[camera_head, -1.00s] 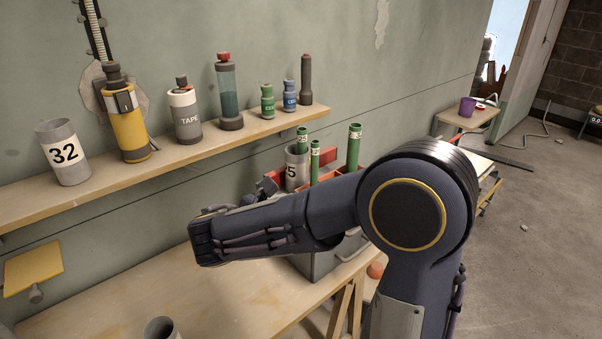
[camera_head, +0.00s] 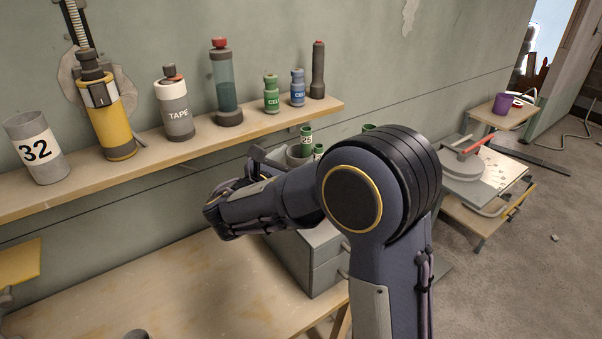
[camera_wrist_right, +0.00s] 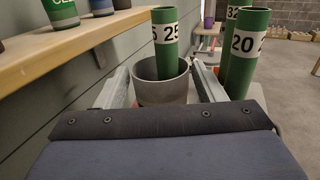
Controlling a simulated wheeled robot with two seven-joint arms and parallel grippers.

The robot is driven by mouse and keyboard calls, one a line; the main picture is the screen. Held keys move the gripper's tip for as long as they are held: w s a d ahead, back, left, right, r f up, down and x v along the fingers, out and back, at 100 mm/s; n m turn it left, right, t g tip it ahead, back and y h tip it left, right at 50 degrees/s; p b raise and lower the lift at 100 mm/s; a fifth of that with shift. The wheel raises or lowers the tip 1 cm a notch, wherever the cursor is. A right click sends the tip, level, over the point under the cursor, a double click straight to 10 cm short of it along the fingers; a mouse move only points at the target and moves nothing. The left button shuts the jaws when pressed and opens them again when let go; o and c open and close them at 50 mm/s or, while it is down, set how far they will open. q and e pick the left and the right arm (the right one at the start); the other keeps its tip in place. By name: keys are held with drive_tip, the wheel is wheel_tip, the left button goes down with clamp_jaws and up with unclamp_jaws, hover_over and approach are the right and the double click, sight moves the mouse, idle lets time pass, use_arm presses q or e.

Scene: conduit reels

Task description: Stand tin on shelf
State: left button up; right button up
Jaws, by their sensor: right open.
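A grey cylindrical tin (camera_head: 297,159) stands behind my right forearm, its lower part hidden in the head view. In the right wrist view the tin (camera_wrist_right: 158,90) is between my right gripper's fingers, with a green tube marked 25 (camera_wrist_right: 165,40) rising from its mouth. My right gripper (camera_head: 270,157) is open around the tin; I cannot tell whether a finger touches it. The wooden wall shelf (camera_head: 200,150) runs along the left, above the bench. My left gripper is not in view.
Green tubes (camera_wrist_right: 245,50) stand right of the gripper. A grey box (camera_head: 325,265) sits on the bench.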

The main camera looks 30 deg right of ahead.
drive_tip(key=shift+x, duration=1.2)
drive_tip(key=c, duration=1.1)
drive_tip(key=shift+r, duration=0.15)
